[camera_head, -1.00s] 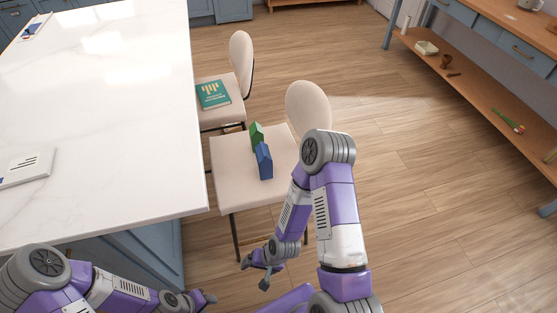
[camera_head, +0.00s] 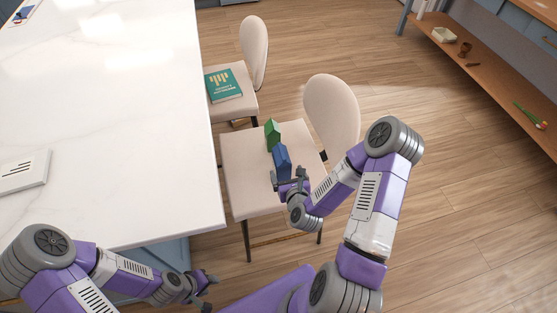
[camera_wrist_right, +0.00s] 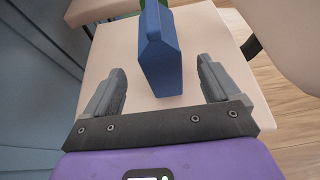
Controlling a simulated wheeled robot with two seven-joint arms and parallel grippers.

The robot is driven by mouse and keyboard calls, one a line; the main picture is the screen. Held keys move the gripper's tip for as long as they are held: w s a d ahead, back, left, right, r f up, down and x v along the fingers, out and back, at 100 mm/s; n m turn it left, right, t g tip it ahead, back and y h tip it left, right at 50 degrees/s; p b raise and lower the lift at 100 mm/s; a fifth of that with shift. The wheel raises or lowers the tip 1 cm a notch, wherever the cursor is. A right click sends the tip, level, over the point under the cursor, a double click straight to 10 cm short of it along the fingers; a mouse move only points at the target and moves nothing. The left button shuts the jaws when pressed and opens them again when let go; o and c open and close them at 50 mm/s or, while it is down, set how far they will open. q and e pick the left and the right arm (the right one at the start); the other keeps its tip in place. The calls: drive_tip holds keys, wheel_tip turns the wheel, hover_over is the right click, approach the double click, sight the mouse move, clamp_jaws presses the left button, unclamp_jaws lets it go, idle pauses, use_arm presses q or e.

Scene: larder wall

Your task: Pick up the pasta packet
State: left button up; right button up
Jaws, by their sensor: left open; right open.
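A blue packet (camera_head: 282,160) with a peaked top stands upright on the seat of the nearer chair. A green packet (camera_head: 272,134) of similar shape stands just behind it. I cannot read a label on either, so which is the pasta is not certain. My right gripper (camera_head: 288,178) is open and empty at the near side of the blue packet. In the right wrist view the blue packet (camera_wrist_right: 161,55) stands ahead and between the spread fingers, with a gap on each side. My left gripper (camera_head: 211,290) is open and empty beside the counter's near corner.
The nearer chair (camera_head: 250,185) has a cream seat, with its backrest (camera_head: 333,110) to the right. A second chair behind holds a teal book (camera_head: 223,86). The white counter (camera_head: 110,130) lies left. A wooden shelf (camera_head: 500,85) with small items is far right.

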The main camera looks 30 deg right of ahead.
sight(284, 169)
drive_tip(key=shift+w, duration=0.25)
drive_tip(key=x, duration=0.2)
drive_tip(key=shift+w+f+b, duration=0.15)
drive_tip(key=shift+w+b, duration=0.15)
drive_tip(key=x, duration=0.2)
drive_tip(key=b+x, duration=0.1)
drive_tip(key=x, duration=0.2)
drive_tip(key=shift+w+d, duration=0.15)
drive_tip(key=shift+d, duration=0.1)
use_arm(q)
drive_tip(key=shift+w+f, duration=0.25)
drive_tip(key=shift+f, duration=0.2)
drive_tip(key=shift+w+f, duration=0.2)
drive_tip(key=shift+f, duration=0.25)
use_arm(e)
drive_tip(key=shift+r, duration=0.3)
drive_tip(key=c, duration=1.5)
